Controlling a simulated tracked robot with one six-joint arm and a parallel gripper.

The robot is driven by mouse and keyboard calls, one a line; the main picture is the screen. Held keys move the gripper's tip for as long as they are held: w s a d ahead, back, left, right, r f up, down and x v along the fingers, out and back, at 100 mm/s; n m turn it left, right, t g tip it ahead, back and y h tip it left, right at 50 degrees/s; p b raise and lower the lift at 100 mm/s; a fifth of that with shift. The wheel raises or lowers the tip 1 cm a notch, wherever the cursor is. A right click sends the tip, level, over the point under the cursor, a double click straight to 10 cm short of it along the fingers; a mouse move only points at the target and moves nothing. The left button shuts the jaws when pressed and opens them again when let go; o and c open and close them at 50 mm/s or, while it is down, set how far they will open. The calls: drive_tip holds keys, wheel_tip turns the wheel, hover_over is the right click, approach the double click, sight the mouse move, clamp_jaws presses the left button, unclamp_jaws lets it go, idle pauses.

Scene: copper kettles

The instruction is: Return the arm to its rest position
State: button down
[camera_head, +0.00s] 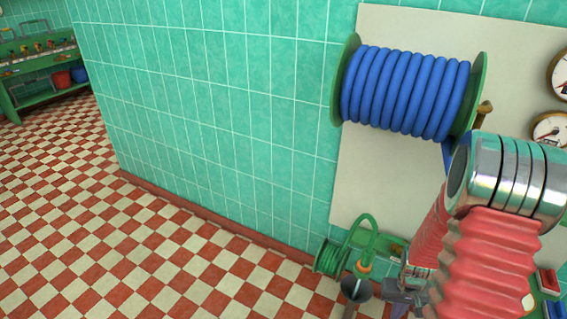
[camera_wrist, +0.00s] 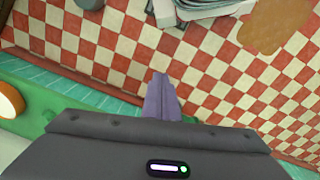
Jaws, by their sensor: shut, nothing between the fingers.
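My gripper (camera_wrist: 160,82) shows in the wrist view with its two grey-purple fingers together and nothing between them. The fingers are over the red and cream checkered floor, beyond the dark gripper body. In the head view my arm, with red bellows and a shiny ringed metal joint, fills the lower right. It reaches down in front of the pale wall panel (camera_head: 375,185). The gripper end is low and partly hidden behind the arm there, so its fingers are hard to make out.
A blue hose reel (camera_head: 405,92) is mounted on the panel beside the arm. A green hose coil (camera_head: 331,257) and a dark funnel (camera_head: 355,290) sit low near the gripper end. Round gauges (camera_head: 551,131) are at right. Checkered floor lies open at left; a green bench (camera_head: 40,95) stands far off.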

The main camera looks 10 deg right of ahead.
drive_tip(key=s+a+r+n+t, duration=0.1)
drive_tip(key=s+a+r+t, duration=0.1)
drive_tip(key=a+r, duration=0.5)
drive_tip(key=s+a+r+n+t, duration=0.1)
drive_tip(key=a+r, duration=0.6)
drive_tip(key=r, duration=1)
drive_tip(key=s+a+r+n+t, duration=0.1)
drive_tip(key=s+a+r, duration=0.4)
drive_tip(key=r, duration=0.7)
drive_tip(key=a+t, duration=0.1)
drive_tip(key=a, duration=0.1)
drive_tip(key=shift+s+a+r+n+t+y, duration=0.15)
drive_tip(key=shift+a+r+n+t+y, duration=0.15)
drive_tip(key=shift+a+r+n+t, duration=0.1)
drive_tip(key=shift+d, duration=0.15)
